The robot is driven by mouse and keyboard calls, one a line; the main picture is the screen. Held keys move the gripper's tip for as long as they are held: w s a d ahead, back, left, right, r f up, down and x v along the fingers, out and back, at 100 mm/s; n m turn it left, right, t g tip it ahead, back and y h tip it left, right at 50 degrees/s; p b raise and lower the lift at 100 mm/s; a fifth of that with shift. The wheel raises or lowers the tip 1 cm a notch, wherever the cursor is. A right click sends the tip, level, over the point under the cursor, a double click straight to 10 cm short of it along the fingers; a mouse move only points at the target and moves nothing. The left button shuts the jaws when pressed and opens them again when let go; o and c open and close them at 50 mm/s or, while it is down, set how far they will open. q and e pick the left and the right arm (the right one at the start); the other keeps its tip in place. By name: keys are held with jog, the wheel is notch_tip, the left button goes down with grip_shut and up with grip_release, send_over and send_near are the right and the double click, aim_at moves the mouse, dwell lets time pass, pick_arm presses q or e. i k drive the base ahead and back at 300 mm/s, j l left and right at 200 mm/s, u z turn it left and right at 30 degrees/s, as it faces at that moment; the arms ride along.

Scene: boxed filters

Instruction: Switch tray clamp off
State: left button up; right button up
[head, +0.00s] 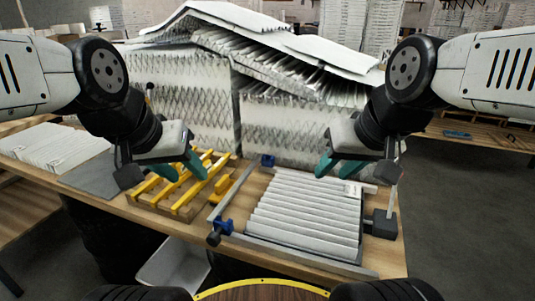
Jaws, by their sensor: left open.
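A tray (290,262) with grey metal edges lies on the wooden bench and holds a white pleated filter (305,215). A blue clamp part (224,226) with a dark knob sits at its front left corner. Another blue clamp part (268,160) sits at the back left. A dark block (381,225) is at the tray's right side. I cannot tell the clamp's setting. My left gripper (180,169) has teal fingers spread apart, empty, above a yellow rack. My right gripper (340,167) has its teal fingers apart, empty, above the filter's back edge.
The yellow rack (175,208) stands on the bench left of the tray. Large stacked filters (190,100) rise behind, with loose sheets on top. White panels (50,150) lie at the left. A grey bin (172,264) is below the bench front.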

aim_at(393, 187)
jog(key=k+z, duration=0.1)
jog(key=z, duration=1.1)
jog(key=i+l+u, duration=0.1)
jog(key=l, duration=0.1)
